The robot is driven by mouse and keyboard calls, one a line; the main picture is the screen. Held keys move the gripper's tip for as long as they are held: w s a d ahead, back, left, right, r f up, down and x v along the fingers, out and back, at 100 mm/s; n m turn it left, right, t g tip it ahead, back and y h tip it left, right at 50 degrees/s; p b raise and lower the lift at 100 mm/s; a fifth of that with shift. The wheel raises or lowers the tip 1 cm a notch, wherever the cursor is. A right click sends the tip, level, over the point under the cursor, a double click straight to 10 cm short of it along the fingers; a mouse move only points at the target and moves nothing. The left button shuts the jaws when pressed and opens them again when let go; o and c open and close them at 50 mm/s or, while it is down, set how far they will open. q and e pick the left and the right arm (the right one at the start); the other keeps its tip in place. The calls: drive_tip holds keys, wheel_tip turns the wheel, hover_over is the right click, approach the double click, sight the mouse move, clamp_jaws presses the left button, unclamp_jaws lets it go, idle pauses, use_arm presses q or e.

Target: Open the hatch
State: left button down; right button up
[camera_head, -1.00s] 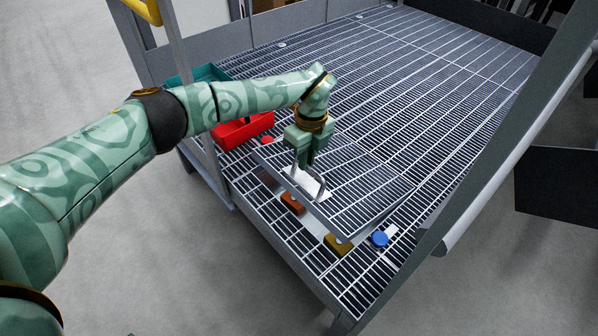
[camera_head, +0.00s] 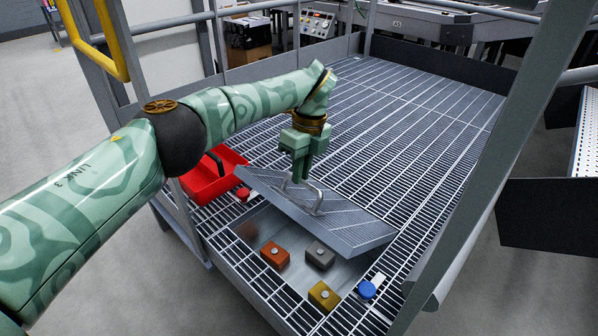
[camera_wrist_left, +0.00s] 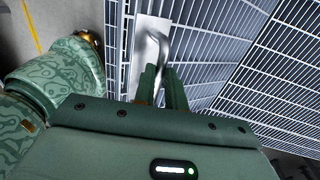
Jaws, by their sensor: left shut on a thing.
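The hatch (camera_head: 345,229) is a grated panel in the catwalk floor. It is tilted up, its near edge raised above a shallow recess (camera_head: 345,272). A metal loop handle (camera_head: 312,197) stands on its top. My left gripper (camera_head: 301,177) is shut on the handle; the handle also shows between the fingers in the left wrist view (camera_wrist_left: 160,45). In the recess lie an orange block (camera_head: 274,255), a dark grey block (camera_head: 320,256) and a yellow block (camera_head: 323,296). My right gripper is not in view.
A red bin (camera_head: 212,176) stands left of the hatch, with a small red object (camera_head: 243,193) beside it. A blue round object (camera_head: 367,290) lies on the grating right of the recess. Railings (camera_head: 480,170) border the right side. The grating (camera_head: 400,100) behind is clear.

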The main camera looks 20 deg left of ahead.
use_arm(q)
drive_tip(key=shift+d+f, duration=0.1)
drive_tip(key=shift+f, duration=0.15)
